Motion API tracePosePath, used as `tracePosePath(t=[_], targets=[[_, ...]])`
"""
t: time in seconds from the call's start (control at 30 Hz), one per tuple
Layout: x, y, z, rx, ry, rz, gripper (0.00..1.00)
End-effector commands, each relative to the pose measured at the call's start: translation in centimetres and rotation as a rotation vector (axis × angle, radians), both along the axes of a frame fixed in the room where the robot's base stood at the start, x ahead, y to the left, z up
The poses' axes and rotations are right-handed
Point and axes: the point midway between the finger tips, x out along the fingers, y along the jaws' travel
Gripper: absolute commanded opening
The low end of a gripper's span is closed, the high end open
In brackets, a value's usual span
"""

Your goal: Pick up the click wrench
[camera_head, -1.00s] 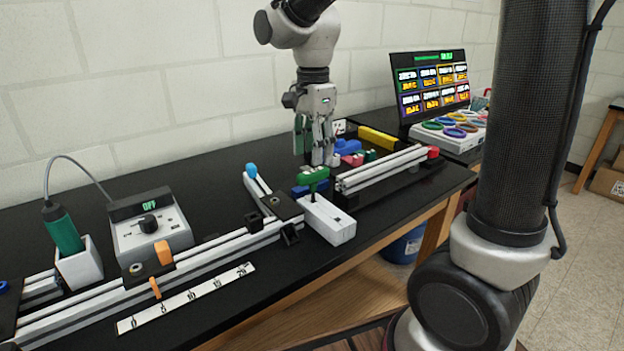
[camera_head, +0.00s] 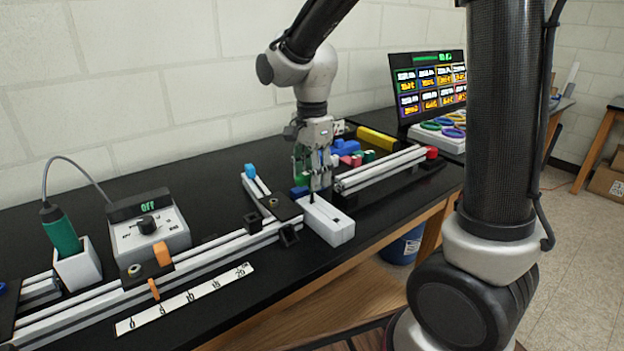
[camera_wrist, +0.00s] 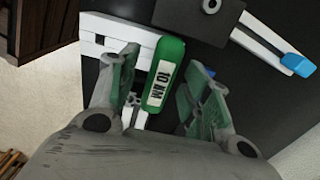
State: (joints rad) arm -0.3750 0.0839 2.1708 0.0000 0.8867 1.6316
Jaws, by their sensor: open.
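The click wrench has a green handle (camera_wrist: 165,70) labelled "10 NM", seen between my fingers in the wrist view. In the head view its dark shaft (camera_head: 312,198) shows at the top of a white holder block (camera_head: 328,222), and its handle is mostly hidden by my gripper (camera_head: 314,176). My gripper also shows in the wrist view (camera_wrist: 164,68), open, with one finger on each side of the handle. I cannot tell whether either finger touches it.
A rail with a blue end (camera_head: 251,171) and a dark bracket stands left of the holder. A second rail (camera_head: 385,168) with a red end is to the right. A control box (camera_head: 150,240), green tool (camera_head: 62,233) and ruler (camera_head: 185,300) lie further left. The table's front edge is close.

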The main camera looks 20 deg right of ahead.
Motion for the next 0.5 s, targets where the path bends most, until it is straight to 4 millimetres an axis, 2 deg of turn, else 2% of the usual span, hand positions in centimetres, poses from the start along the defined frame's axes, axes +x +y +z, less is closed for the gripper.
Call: tracePosePath(t=[0.47, 0.5], targets=[[-0.01, 0.0, -0.35, 0.0, 0.0, 0.0, 0.48], [0.0, 0.0, -0.35, 0.0, 0.0, 0.0, 0.45]])
